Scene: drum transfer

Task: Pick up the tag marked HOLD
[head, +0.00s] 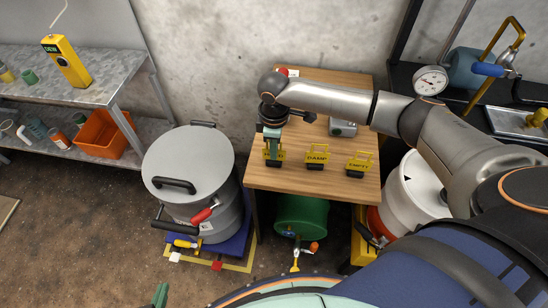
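Three yellow tags stand in a row on black bases along the front of the wooden table (345,187). The left tag (266,154) is mostly covered by my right gripper (272,147), and its lettering cannot be read. The middle tag (317,157) reads DAMP and the right tag (358,164) reads EMPTY. My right gripper points down at the left tag, its fingers overlapping the tag's upper part. I cannot tell whether they are closed on it. Only a green tip of my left gripper (160,294) shows at the bottom edge, low and away from the table.
A grey lidded drum (188,160) stands left of the table on a blue base. A green drum (300,216) lies under the table, and a white drum (415,188) stands right. A metal shelf (100,70) holds an orange bin (98,135). My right arm crosses above the table.

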